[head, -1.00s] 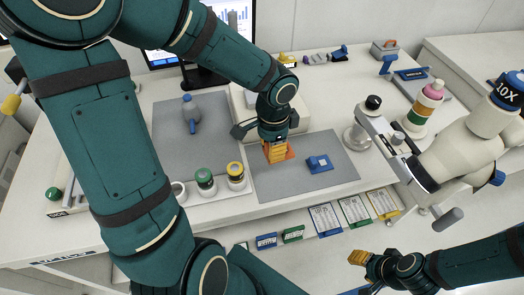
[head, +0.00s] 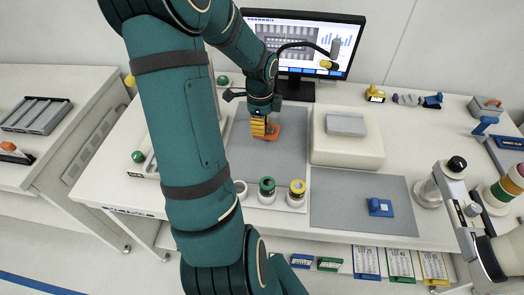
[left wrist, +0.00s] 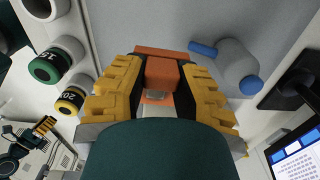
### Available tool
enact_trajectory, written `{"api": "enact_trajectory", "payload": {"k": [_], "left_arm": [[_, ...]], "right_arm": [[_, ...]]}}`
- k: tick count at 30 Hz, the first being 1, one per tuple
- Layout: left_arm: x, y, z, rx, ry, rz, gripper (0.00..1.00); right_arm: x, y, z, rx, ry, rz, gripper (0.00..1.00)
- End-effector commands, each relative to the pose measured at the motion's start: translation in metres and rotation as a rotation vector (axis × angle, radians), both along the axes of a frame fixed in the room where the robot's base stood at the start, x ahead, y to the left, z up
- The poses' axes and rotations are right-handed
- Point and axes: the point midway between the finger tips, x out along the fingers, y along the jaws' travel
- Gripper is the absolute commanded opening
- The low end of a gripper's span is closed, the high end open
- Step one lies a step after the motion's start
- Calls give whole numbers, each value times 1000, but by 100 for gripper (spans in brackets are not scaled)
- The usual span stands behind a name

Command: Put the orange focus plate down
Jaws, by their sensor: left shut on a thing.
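My left gripper (head: 260,130) is shut on the orange focus plate (head: 273,133), over the left grey mat (head: 283,153) on the bench. In the left wrist view the plate's orange block (left wrist: 161,74) sits between the two yellow fingers. I cannot tell whether the plate touches the mat. A grey and blue rounded part (left wrist: 238,64) lies on the mat beside the gripper; my left arm hides it in the head view. My right gripper (left wrist: 46,125) shows small in the left wrist view; its opening is too small to tell.
A white block with a grey top (head: 346,147) stands right of the gripper. Green and yellow ringed pots (head: 297,193) stand at the front. A blue block (head: 380,207) lies on the right mat (head: 335,205). The monitor (head: 300,45) is behind.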

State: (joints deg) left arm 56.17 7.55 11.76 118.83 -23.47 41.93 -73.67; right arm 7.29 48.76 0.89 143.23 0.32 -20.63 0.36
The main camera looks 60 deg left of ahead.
Motion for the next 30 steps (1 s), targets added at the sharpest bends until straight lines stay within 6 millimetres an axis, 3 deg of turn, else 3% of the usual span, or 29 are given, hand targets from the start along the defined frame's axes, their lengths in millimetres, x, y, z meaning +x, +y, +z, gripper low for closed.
{"api": "enact_trajectory", "payload": {"k": [5,12,20,26,30], "left_arm": [[-10,13,-10,4,2,-11,0],[-9,12,-52,4,2,-14,0],[-9,12,-71,4,1,-14,0],[-9,12,-99,3,1,-13,0],[-9,12,-100,6,0,-13,0]], "right_arm": [[0,0,-2,0,0,0,47],[-4,1,-14,2,8,6,47],[-6,1,-19,3,12,10,47],[-8,1,-28,4,19,15,47],[-9,2,-27,4,20,15,47]]}}
